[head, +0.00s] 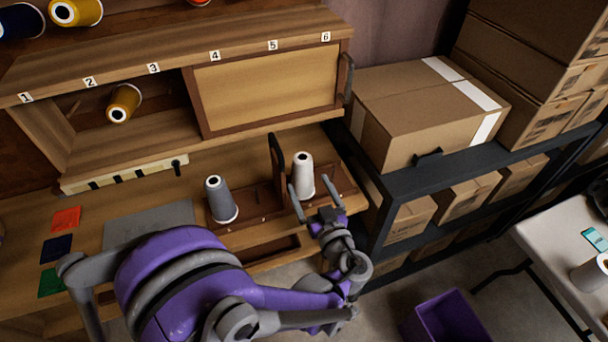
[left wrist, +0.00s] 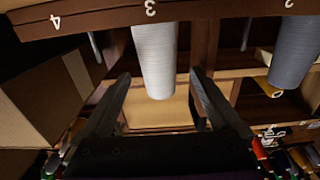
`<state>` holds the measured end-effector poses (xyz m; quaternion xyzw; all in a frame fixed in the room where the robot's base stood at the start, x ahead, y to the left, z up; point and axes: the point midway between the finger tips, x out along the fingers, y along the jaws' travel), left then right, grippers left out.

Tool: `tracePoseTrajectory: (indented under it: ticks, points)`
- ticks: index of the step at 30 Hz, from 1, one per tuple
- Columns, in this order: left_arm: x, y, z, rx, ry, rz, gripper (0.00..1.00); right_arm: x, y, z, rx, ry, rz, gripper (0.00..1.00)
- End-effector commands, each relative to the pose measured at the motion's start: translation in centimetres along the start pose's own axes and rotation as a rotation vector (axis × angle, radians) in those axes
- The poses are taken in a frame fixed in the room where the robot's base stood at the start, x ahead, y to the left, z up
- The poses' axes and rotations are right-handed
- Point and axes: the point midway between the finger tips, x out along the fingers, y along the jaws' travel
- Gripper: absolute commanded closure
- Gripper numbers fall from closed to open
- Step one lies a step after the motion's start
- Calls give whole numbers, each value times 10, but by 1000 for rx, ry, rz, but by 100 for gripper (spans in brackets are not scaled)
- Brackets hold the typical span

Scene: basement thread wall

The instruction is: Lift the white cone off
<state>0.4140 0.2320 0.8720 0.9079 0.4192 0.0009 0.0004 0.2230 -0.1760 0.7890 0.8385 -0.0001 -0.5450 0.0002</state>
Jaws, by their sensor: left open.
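The white cone (head: 303,175) stands upright on the right part of a low wooden rack (head: 262,205) on the bench. My left gripper (head: 314,190) is open at the cone, with one finger on each side of its lower part in the head view. In the left wrist view the white cone (left wrist: 155,58) shows beyond and between the open fingers (left wrist: 162,85). Contact is not visible. A grey cone (head: 220,198) stands on the same rack to the left; it also shows in the left wrist view (left wrist: 296,52). My right gripper is not in view.
A dark upright handle (head: 277,160) stands between the two cones. A numbered shelf (head: 180,65) with a yellow spool (head: 124,103) is behind. Cardboard boxes (head: 405,110) fill a dark rack at right. A purple bin (head: 445,318) is on the floor.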

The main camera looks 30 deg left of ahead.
Motion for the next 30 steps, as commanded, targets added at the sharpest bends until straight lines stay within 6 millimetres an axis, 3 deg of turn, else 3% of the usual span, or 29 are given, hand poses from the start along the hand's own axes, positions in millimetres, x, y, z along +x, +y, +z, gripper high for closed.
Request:
tracePoseTrajectory:
  ticks: [5, 13, 22, 23, 30]
  points:
    - [14, 0, 0, 1, 0, -2, 3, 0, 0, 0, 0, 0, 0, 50]
    - [53, 0, 0, 1, 0, -2, 3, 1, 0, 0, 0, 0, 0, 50]
    - [59, 0, 0, 0, -1, 1, 3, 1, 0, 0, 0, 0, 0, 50]
    - [59, 0, 0, 0, -1, 1, 5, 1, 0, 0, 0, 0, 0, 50]
    - [59, 0, 0, 1, -1, 1, 48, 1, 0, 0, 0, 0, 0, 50]
